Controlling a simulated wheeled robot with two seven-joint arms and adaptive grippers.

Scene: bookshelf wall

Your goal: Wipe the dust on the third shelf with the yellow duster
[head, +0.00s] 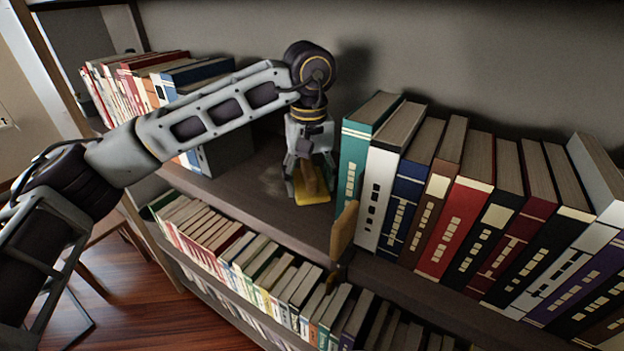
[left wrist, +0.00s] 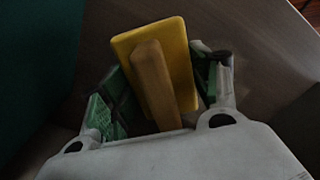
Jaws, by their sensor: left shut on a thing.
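The yellow duster (head: 312,199) has a flat yellow pad and a light brown handle. It is low at the shelf board (head: 240,190), in the gap between two groups of books; I cannot tell whether the pad touches the board. My left gripper (head: 309,178) points down and is shut on the duster's handle. In the left wrist view the handle (left wrist: 155,85) lies between the fingers, with the yellow pad (left wrist: 130,42) beyond it. A faint pale dust patch (head: 273,181) shows on the board left of the duster. My right gripper is not in view.
A teal book (head: 350,165) starts a row of large books close right of the gripper. More books (head: 135,85) stand at the left. A brown object (head: 343,231) stands at the front edge. A lower shelf holds many books (head: 250,265).

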